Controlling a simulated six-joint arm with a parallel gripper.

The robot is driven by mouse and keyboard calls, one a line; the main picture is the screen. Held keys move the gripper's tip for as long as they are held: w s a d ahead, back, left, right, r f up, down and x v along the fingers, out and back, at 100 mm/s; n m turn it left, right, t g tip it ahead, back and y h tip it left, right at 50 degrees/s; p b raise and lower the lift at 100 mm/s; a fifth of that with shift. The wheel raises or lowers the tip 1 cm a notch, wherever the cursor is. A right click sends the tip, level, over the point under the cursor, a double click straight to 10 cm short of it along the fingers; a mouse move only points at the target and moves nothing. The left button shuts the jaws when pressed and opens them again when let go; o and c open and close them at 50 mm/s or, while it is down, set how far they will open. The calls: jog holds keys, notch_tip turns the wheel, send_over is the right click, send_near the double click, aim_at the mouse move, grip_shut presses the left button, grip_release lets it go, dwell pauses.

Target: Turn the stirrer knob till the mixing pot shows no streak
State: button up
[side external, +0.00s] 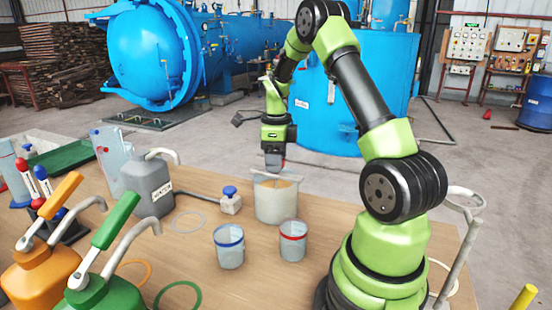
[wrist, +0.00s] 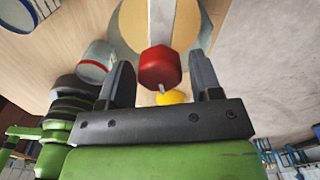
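The mixing pot (side external: 277,205) is a pale, translucent vessel with tan-orange contents, standing on the table under my gripper (side external: 273,163). In the wrist view the pot (wrist: 118,32) shows at the top, with a grey bar (wrist: 161,22) across it. The red stirrer knob (wrist: 160,72) sits between the two fingers of my gripper (wrist: 158,62). Gaps show on both sides of the knob, so the gripper is open around it. A yellow patch (wrist: 172,97) shows just below the knob. The knob and bar hide part of the contents; I cannot make out a streak.
A blue-rimmed beaker (side external: 229,247) and a red-rimmed beaker (side external: 292,242) stand in front of the pot. A small blue-capped bottle (side external: 231,202) and a grey jug (side external: 150,187) stand left. Orange and green pump cans (side external: 105,292) fill the front left.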

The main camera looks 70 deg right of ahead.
jog(key=shift+o, duration=0.5)
notch_tip(320, 180, up, 10)
jog(key=shift+f, duration=0.1)
dwell(0.6)
